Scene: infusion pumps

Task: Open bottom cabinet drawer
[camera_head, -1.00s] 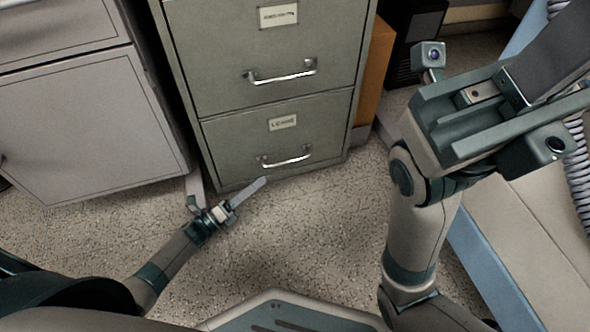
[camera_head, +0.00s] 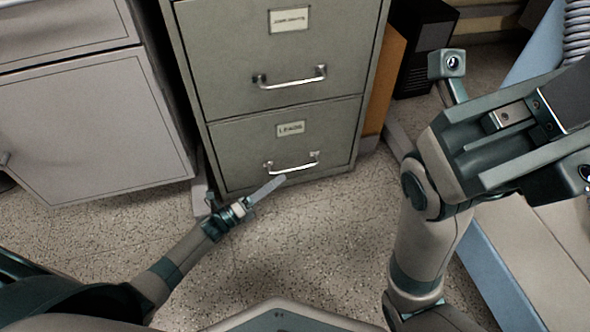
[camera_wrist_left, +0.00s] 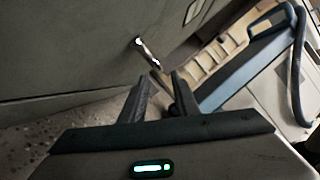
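The grey filing cabinet (camera_head: 275,65) stands at the top centre of the head view. Its bottom drawer (camera_head: 240,150) is shut and has a "LEADS" label and a silver bar handle (camera_head: 291,166). My left gripper (camera_head: 276,184) is low in front of this drawer, its tips just below the handle's left end. The left wrist view shows its two dark fingers (camera_wrist_left: 161,88) apart with nothing between them. A metal handle (camera_wrist_left: 148,53) lies just beyond the tips there; contact is not visible. My right arm is at the right, its gripper body (camera_head: 510,125) partly cut off and its fingertips unclear.
A second handled drawer (camera_head: 290,77) sits above the bottom one. A pale cabinet (camera_head: 90,125) stands to the left, and an orange-brown panel (camera_head: 384,80) and black box (camera_head: 428,45) to the right. Speckled floor (camera_head: 300,240) is clear in front.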

